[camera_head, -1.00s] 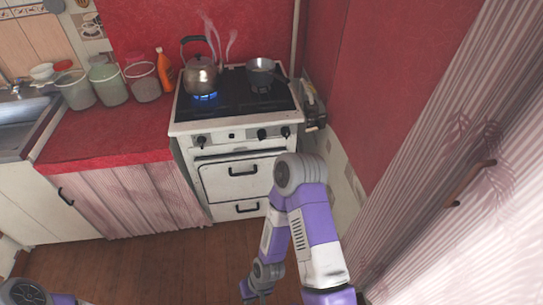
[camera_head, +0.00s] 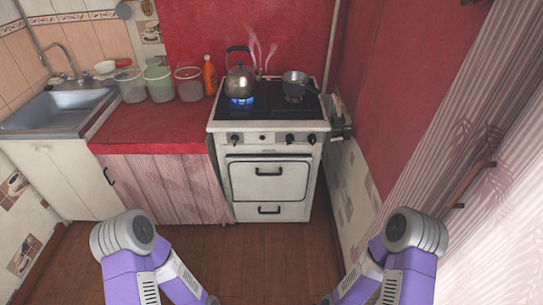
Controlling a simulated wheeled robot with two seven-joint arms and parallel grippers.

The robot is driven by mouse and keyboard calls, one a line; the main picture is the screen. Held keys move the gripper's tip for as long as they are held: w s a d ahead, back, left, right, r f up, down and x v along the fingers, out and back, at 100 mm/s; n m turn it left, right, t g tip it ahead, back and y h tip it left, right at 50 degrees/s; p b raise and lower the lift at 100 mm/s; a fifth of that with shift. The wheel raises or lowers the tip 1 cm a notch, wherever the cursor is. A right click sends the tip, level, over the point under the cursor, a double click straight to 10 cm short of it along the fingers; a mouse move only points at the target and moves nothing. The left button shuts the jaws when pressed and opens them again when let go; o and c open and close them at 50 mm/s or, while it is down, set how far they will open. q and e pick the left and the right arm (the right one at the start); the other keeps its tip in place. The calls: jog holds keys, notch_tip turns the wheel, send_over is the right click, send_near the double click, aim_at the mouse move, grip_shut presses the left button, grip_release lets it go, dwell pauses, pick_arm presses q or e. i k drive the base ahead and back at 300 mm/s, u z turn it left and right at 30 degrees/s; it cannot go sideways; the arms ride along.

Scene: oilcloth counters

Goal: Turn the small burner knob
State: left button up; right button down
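A white stove (camera_head: 217,170) with a dark cooktop stands against the red wall, right of the counter. Its front panel carries a dark knob at the left (camera_head: 235,139), a smaller round control (camera_head: 262,137) near the middle, and two dark knobs (camera_head: 289,138) (camera_head: 311,138) at the right. I cannot tell which is the small burner knob. A blue flame (camera_head: 240,101) burns under a metal kettle (camera_head: 240,80) on the left burner. A saucepan (camera_head: 294,80) sits on the right burner. Both my arms come in from below, away from the stove. Neither gripper shows in the frame.
A red counter (camera_head: 150,125) with several tubs and an orange bottle (camera_head: 209,75) lies left of the stove, beside a sink (camera_head: 60,107). A wall and pinkish curtain with a wooden handle (camera_head: 472,184) bound the right. The wooden floor (camera_head: 262,250) before the stove is clear.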

aim_at(311, 138)
jog(key=u, duration=0.05)
jog(key=i, duration=1.15)
jog(key=u, duration=0.4)
